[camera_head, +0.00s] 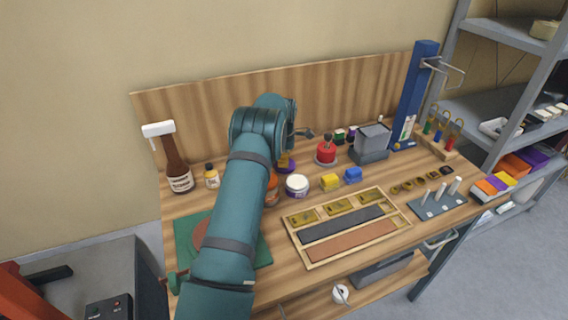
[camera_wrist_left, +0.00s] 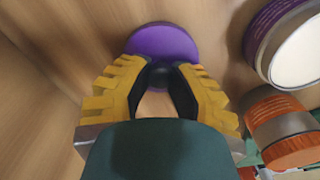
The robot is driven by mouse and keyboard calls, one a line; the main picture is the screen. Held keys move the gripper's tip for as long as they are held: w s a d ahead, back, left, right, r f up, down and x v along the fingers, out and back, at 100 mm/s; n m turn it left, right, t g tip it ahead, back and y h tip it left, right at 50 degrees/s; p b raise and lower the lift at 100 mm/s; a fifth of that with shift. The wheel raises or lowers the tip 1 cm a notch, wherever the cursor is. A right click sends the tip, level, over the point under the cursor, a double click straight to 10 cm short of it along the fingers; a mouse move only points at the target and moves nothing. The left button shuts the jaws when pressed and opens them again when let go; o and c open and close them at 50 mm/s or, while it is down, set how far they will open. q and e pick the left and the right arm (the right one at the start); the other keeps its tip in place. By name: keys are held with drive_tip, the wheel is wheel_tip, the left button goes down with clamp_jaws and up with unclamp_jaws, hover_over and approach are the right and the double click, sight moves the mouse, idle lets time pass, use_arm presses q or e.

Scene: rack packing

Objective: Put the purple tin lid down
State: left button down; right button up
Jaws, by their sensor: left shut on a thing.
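The purple tin lid (camera_wrist_left: 162,42) is a round purple disc between the tips of my left gripper (camera_wrist_left: 166,70), at the top middle of the left wrist view. The yellow ridged fingers are shut on it. Wooden surface shows around it; I cannot tell whether the lid touches that surface. In the head view the lid (camera_head: 288,167) shows as a small purple patch beside my teal left arm, which hides most of the gripper. My right gripper is not in view.
A white-lidded jar (camera_head: 297,185) stands close by, with an orange-topped container (camera_wrist_left: 283,132) beside it. A red tin (camera_head: 326,153) stands to the right. A brown bottle (camera_head: 178,170) and small bottle (camera_head: 211,177) stand left. A wooden tray (camera_head: 292,232) lies in front.

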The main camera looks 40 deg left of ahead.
use_arm(q)
drive_tip(key=shift+s+d+f, duration=0.15)
drive_tip(key=shift+s+f, duration=0.1)
drive_tip(key=shift+f, duration=0.65)
drive_tip(key=c, duration=0.5)
unclamp_jaws()
drive_tip(key=o, duration=0.5)
drive_tip(key=shift+c, duration=0.2)
drive_tip(key=shift+w+f, duration=0.1)
drive_tip(key=shift+a, duration=0.2)
drive_tip(key=shift+r, duration=0.2)
wheel_tip(320, 180, up, 12)
drive_tip(key=p, duration=0.1)
drive_tip(key=shift+w+r, duration=0.1)
drive_tip(key=shift+r, duration=0.05)
